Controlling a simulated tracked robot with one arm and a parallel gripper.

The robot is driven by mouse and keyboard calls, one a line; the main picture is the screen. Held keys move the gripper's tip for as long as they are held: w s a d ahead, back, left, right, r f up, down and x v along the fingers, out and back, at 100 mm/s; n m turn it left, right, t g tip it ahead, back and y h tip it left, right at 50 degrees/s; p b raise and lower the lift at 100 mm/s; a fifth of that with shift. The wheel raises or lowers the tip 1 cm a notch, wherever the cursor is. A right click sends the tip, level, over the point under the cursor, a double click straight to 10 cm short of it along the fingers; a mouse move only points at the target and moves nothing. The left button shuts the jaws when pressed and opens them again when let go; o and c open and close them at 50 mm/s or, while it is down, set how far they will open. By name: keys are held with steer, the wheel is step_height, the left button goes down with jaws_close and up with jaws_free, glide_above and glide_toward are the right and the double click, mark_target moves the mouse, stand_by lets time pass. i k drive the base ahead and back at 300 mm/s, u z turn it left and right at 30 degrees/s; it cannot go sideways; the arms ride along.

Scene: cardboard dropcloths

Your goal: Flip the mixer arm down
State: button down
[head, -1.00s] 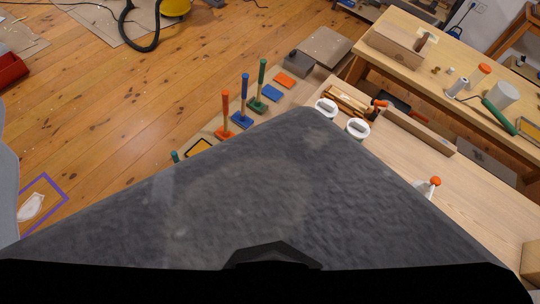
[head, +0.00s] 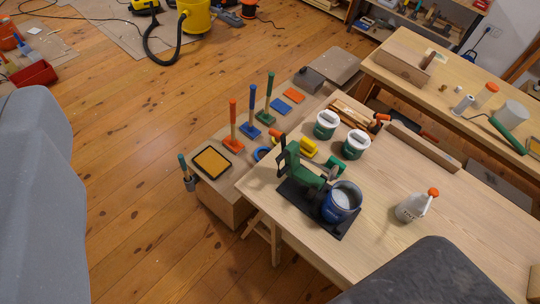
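The mixer (head: 305,172) stands near the left edge of the wooden table. It has a green body on a flat dark base plate (head: 298,196). Its green arm (head: 291,157) appears tilted up, with a short orange-tipped handle (head: 277,137) at the upper left. A blue can (head: 341,202) with pale contents stands on the front right of the base plate. Another green part shows just behind the can; I cannot tell how it joins the arm. No gripper fingers show. A dark, rough-surfaced shape fills the bottom right corner, apart from the mixer in the picture.
Two white-lidded green cans (head: 326,124) stand behind the mixer. A white spray bottle (head: 412,206) with an orange top stands to its right. Several coloured-handled tools stand on the low bench (head: 222,196) to the left. Wooden floor (head: 130,160) lies open at left.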

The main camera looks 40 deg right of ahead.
mark_target(292, 168)
steer(key=z, duration=0.05)
steer(key=i, duration=0.95)
steer(key=u, duration=0.05)
